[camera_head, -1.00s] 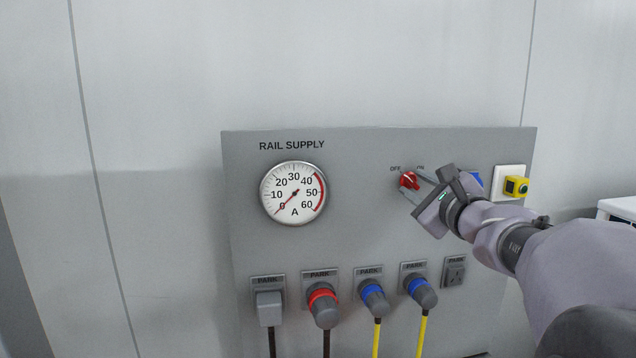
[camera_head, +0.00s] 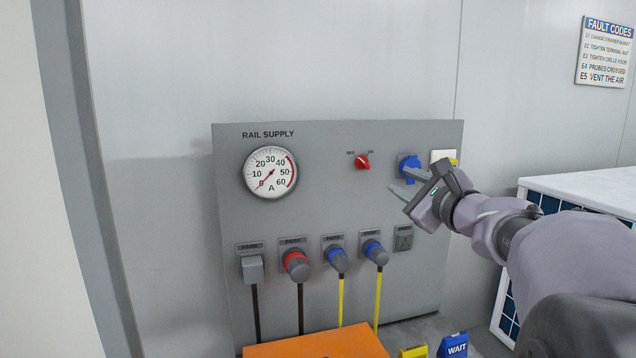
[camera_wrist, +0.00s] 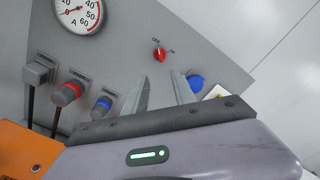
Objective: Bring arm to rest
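My gripper (camera_head: 399,183) is open and empty in front of the right part of the grey rail supply panel (camera_head: 325,195). Its two fingers also show apart in the wrist view (camera_wrist: 163,90), with nothing between them. The red rotary switch (camera_head: 363,161) sits on the panel up and left of my fingertips, clear of them. It also shows in the wrist view (camera_wrist: 159,54). A blue socket (camera_head: 409,166) is just behind the upper finger in the head view; I cannot tell the gap.
A round gauge (camera_head: 270,173) reads near 0. Several parked plugs, among them a red one (camera_head: 297,265), hang along the panel's lower edge. An orange surface (camera_head: 318,345), a blue WAIT sign (camera_head: 453,346) and a white-topped unit (camera_head: 585,185) stand nearby.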

